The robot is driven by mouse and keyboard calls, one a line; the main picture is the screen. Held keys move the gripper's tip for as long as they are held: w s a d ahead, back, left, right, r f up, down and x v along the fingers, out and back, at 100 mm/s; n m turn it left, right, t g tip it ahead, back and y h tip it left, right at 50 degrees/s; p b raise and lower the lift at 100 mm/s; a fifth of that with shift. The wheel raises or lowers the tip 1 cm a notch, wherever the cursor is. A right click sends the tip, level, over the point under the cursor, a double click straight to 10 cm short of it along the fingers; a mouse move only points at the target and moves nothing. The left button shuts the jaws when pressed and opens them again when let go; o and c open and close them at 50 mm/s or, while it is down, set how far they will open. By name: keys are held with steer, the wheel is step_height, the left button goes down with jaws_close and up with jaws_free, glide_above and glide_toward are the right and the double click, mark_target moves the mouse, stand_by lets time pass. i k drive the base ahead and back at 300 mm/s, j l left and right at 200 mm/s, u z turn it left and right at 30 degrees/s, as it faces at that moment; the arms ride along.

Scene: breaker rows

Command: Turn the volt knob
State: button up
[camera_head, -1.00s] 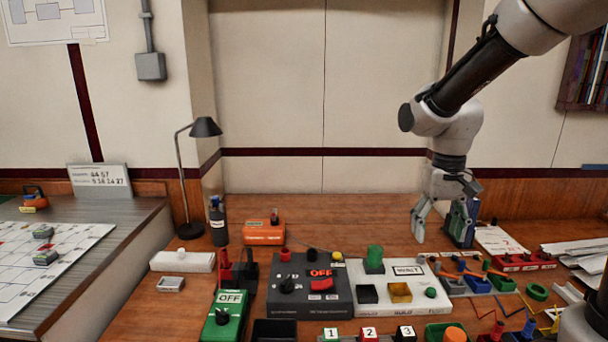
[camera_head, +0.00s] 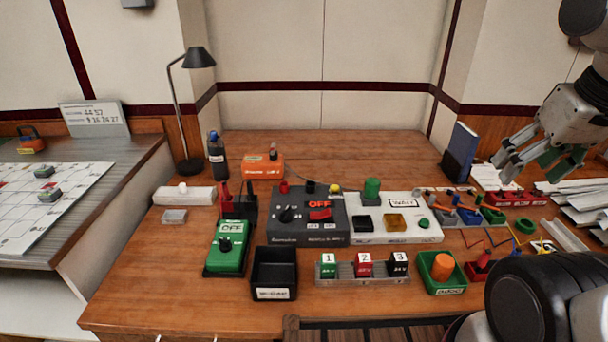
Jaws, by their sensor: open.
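A dark grey unit (camera_head: 330,238) stands mid-table with a black knob (camera_head: 285,214) on its left and a red OFF switch (camera_head: 320,213). A green meter (camera_head: 222,262) to its front left reads OFF above a black round knob (camera_head: 225,244). The lettering around both knobs is too small to read, so I cannot tell which is the volt knob. My gripper (camera_head: 537,165) is open at the upper right, above the table's right side. It is well apart from both knobs and touches neither.
A white panel (camera_head: 425,232) with green and amber buttons adjoins the grey unit. A black tray (camera_head: 274,282), numbered blocks (camera_head: 365,264) and a green bin (camera_head: 438,287) line the front. An orange box (camera_head: 262,166) and lamp (camera_head: 190,112) stand behind. The back middle is clear.

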mark_target(286, 217)
steer(key=k+j, duration=0.1)
steer(key=j, duration=1.2)
